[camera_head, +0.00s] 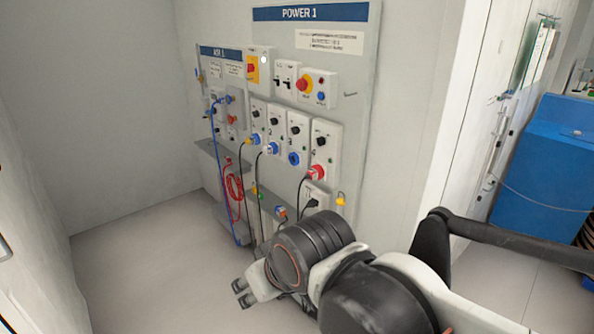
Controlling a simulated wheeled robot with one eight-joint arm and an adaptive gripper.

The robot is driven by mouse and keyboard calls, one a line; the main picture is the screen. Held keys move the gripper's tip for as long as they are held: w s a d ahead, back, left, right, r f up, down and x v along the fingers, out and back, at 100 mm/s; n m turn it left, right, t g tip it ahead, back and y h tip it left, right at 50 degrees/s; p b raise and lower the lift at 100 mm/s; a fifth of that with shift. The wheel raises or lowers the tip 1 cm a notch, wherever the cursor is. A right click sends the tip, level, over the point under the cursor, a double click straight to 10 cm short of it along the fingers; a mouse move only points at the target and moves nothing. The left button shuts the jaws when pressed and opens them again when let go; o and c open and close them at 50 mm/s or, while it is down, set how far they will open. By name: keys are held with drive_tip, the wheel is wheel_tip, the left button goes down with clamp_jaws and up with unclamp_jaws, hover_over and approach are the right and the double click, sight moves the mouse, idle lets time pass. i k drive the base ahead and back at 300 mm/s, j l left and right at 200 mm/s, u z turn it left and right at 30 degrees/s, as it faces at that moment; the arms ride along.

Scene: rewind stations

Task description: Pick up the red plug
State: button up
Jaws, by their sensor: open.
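A red plug (317,173) sits at the lower part of the rightmost socket unit on the POWER 1 panel, with a black cable running down from it. My gripper (241,292) is low in front of the panel, below and to the left of the red plug and well apart from it. Its two short dark fingertips are open, with nothing seen between them. My wrist and arm cover the lower right part of the panel.
The POWER 1 panel (365,75) carries a row of socket units, switches and a red knob (303,84). Blue and red hoses (234,187) hang at the left. A blue cabinet (545,160) stands at the right. The floor (140,260) at the left is clear.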

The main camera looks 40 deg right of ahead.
sight(314, 173)
drive_tip(key=i+l, duration=0.15)
drive_tip(key=l, duration=0.2)
drive_tip(key=i+l, duration=0.15)
drive_tip(key=l, duration=0.2)
drive_tip(key=i+l+u, duration=0.1)
drive_tip(key=l, duration=0.25)
drive_tip(key=i+l, duration=0.2)
drive_tip(key=l, duration=0.15)
drive_tip(key=i+l, duration=0.15)
drive_tip(key=l, duration=0.2)
drive_tip(key=i+l, duration=0.15)
drive_tip(key=l, duration=0.2)
drive_tip(key=u, duration=0.05)
